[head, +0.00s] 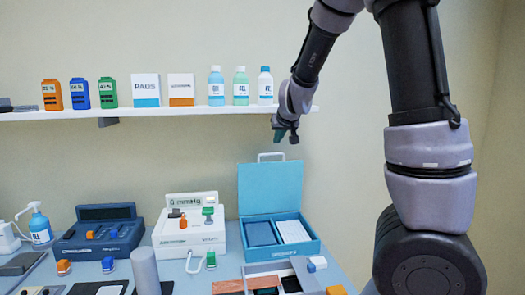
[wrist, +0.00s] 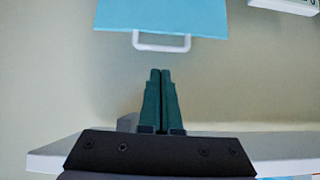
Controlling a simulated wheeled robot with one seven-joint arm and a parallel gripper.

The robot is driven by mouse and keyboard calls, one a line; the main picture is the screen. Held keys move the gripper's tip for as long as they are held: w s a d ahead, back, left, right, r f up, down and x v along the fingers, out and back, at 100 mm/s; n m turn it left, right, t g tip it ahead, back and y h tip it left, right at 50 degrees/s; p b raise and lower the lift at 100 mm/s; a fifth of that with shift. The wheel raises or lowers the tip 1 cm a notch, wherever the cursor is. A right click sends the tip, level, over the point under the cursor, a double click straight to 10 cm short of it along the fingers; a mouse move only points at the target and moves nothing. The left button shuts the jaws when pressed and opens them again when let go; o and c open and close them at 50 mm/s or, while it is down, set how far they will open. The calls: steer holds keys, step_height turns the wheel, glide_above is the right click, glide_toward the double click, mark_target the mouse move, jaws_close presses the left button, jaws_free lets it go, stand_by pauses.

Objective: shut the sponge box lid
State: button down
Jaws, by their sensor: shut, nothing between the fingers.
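The sponge box (head: 280,249) is a light blue box on the table. Its lid (head: 270,188) stands open and upright at the back, with a white handle (head: 271,154) on its upper edge. A dark blue pad (head: 261,233) and a white one (head: 293,231) lie inside. My gripper (head: 285,138) is above the lid's top edge, just right of the handle in the head view. In the wrist view the dark green fingers (wrist: 160,72) are together and empty. The lid (wrist: 160,15) and handle (wrist: 161,42) lie beyond their tips, apart from them.
A wall shelf (head: 160,113) with bottles and small cartons runs close to my gripper; its edge also shows in the wrist view (wrist: 285,146). A white case (head: 190,230) and a dark blue case (head: 98,232) stand left of the box. Small items crowd the table front.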

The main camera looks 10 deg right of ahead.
steer(key=shift+r+x, duration=0.2)
steer(key=shift+x, duration=5.05)
steer(key=shift+w, duration=0.1)
